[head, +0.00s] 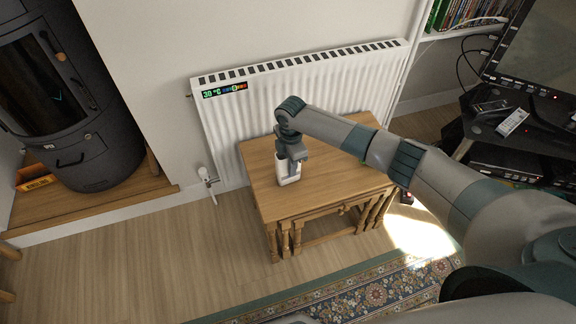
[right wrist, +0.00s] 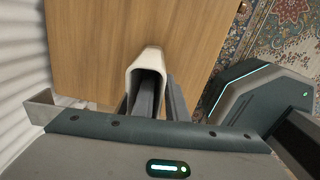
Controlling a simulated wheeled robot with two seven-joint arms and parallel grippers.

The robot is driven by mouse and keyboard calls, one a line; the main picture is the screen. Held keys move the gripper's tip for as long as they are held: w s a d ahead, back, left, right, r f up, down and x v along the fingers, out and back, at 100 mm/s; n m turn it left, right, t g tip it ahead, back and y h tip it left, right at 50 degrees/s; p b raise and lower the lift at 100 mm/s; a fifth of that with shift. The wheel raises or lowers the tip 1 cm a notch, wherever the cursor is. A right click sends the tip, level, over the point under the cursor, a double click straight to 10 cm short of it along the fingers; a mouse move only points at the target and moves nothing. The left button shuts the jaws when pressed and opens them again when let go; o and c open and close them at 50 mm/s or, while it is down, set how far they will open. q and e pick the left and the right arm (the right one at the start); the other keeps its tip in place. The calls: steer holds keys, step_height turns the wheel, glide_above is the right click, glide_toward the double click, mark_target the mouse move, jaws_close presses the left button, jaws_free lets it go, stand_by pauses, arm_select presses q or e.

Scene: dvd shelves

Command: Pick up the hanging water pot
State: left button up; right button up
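The hanging water pot (head: 288,172) is a small white, hollow vessel, at the wooden table's left part in the head view. In the right wrist view the pot (right wrist: 148,62) shows its open mouth facing my gripper. My right gripper (head: 289,158) points down at it from above. In the right wrist view one finger of the gripper (right wrist: 164,98) is inside the mouth and the other is just outside the right wall. The fingers are close together, with the wall between them. Whether the pot's bottom touches the table cannot be told. My left gripper is out of view.
The wooden nesting table (head: 325,196) stands before a white radiator (head: 255,115) with a temperature display. A dark stove (head: 70,100) is at the left. A TV stand with remotes (head: 512,122) is at the right. A patterned rug (head: 375,292) lies in front.

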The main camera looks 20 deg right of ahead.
jaws_close()
step_height(320, 180, up, 4)
steer(key=shift+w+r, duration=0.1)
steer(key=s+d+r, duration=0.5)
steer(key=d+r, duration=0.2)
steer(key=d, duration=0.3)
steer(key=shift+s, duration=0.4)
steer(key=shift+d, duration=0.1)
